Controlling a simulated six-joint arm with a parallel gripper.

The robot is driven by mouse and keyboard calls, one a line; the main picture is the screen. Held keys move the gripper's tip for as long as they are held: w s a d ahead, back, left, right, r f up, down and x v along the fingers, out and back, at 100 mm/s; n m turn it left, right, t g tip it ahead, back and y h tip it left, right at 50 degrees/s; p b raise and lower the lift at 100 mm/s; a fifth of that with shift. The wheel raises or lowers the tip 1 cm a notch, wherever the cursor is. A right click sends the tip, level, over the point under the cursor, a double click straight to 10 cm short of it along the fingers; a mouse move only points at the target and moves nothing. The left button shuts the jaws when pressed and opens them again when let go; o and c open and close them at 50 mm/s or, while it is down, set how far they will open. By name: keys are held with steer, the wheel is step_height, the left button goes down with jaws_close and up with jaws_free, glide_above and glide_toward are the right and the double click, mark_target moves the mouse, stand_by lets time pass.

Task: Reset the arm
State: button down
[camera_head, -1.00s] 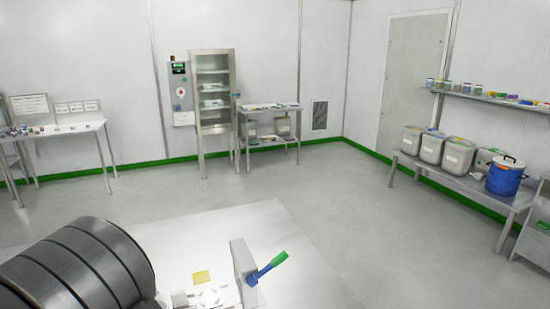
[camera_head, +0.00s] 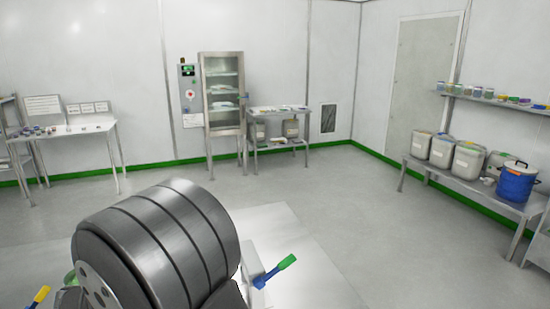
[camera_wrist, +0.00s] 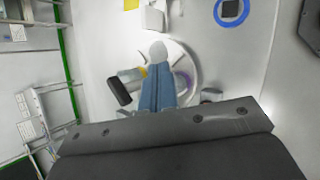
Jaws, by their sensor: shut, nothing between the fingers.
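My gripper (camera_wrist: 159,68) shows in the wrist view as two blue fingers lying together, shut and empty. They point over a white round fixture (camera_wrist: 190,62) on a pale surface and hide part of it. The fingertips appear apart from the other things, though their height above the fixture is hard to tell. In the head view, a large dark banded cylinder, which looks like part of my arm, fills the lower middle. My gripper is not visible there.
A lever with a green and blue handle (camera_head: 276,271) stands just right of the cylinder. Another yellow and blue handle (camera_head: 38,297) is at lower left. A black-handled item (camera_wrist: 118,92) and a blue ring (camera_wrist: 231,22) flank the fixture. The floor (camera_head: 330,205) beyond is clear.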

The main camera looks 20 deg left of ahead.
steer(key=w+d+r+m+g+h, duration=0.15)
steer(key=w+d+m, duration=0.35)
steer(key=w+d, duration=0.5)
steer(key=w+d+f+m+g+h, duration=0.1)
steer(key=w+d+m+g+h, duration=0.2)
steer(key=w+d, duration=0.7)
steer(key=s+d+m+g, duration=0.1)
steer(key=d+m, duration=0.4)
steer(key=d, duration=0.6)
steer(key=s+d+m+g+y, duration=0.1)
steer(key=s+d+m, duration=0.3)
steer(key=d, duration=0.7)
steer(key=s+d+r+m+g+y, duration=0.1)
steer(key=s+d+m, duration=0.1)
steer(key=d+m, duration=0.4)
steer(key=shift+s+d+m, duration=0.35)
steer(key=shift+d+m, duration=0.05)
steer(key=shift+d, duration=2.35)
steer(key=shift+r+y, duration=0.1)
steer(key=shift+y, duration=0.15)
